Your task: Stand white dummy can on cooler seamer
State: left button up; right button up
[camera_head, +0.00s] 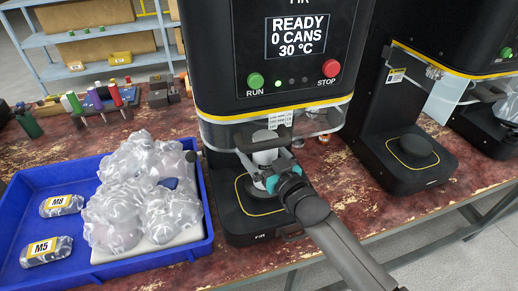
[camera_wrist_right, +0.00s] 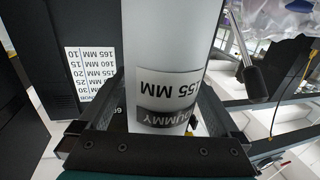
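The white dummy can (camera_head: 264,157) is upright at the front seamer, above its round black plate (camera_head: 258,206). In the right wrist view the can (camera_wrist_right: 165,45) carries an upside-down label reading 155 MM and DUMMY. My right gripper (camera_head: 272,181) reaches in from the lower right; its fingers lie on both sides of the can and are shut on it. The gripper hides the can's lower end, so I cannot tell whether it touches the plate. The front seamer (camera_head: 290,75) displays READY, 0 CANS, 30 °C. My left gripper is not in view.
A blue tray (camera_head: 22,205) with bagged parts is at left. Bottles and tools stand behind it.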

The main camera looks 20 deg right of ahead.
jog(key=shift+r, duration=0.1)
jog(key=shift+s, duration=0.1)
jog(key=p+v, duration=0.2)
jog(key=v, duration=1)
dwell(0.4)
